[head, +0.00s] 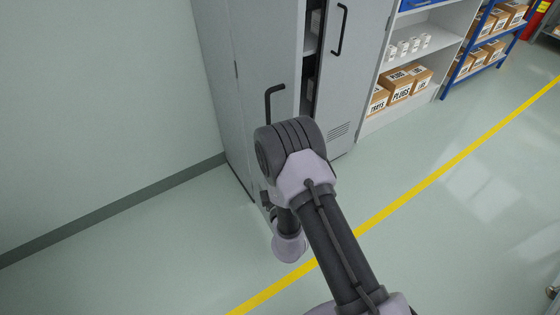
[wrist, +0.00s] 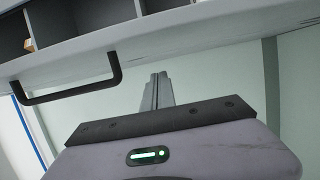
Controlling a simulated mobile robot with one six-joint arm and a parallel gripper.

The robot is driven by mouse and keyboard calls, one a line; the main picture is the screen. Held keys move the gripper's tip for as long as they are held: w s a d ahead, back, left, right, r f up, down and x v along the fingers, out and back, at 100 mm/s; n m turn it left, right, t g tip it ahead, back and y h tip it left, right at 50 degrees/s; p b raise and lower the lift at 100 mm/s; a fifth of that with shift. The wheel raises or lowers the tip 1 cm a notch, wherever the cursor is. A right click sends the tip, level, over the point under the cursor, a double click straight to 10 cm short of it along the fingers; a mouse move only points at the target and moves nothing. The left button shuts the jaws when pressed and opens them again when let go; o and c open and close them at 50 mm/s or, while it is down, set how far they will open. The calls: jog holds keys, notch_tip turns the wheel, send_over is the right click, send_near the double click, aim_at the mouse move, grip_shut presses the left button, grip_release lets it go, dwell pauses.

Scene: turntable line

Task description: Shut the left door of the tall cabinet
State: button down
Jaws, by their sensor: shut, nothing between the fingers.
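The tall grey cabinet stands left of centre in the head view. Its left door (head: 262,52) is swung part way open, with a dark bar handle (head: 270,100) on its face. A dark gap shows the shelves inside, beside the right door (head: 352,75), which looks closed. In the wrist view the left door's edge (wrist: 190,35) runs across the picture, with its dark handle (wrist: 75,90) at left. My gripper (wrist: 158,78) is shut and empty, just below that edge and right of the handle. Whether it touches the door I cannot tell. In the head view my arm mostly hides it.
An open shelf (head: 415,58) with white cups and cardboard boxes stands right of the cabinet. A blue rack (head: 474,48) with boxes is beyond it. A plain wall (head: 105,100) is at left. The floor is clear, with a yellow line (head: 425,180) across it.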

jog(key=shift+w+d+b, duration=0.3)
jog(key=shift+w+d, duration=0.3)
jog(key=shift+d, duration=0.25)
jog(key=shift+w+d+b, duration=0.3)
jog(key=shift+w+d, duration=0.3)
jog(key=shift+d, duration=0.25)
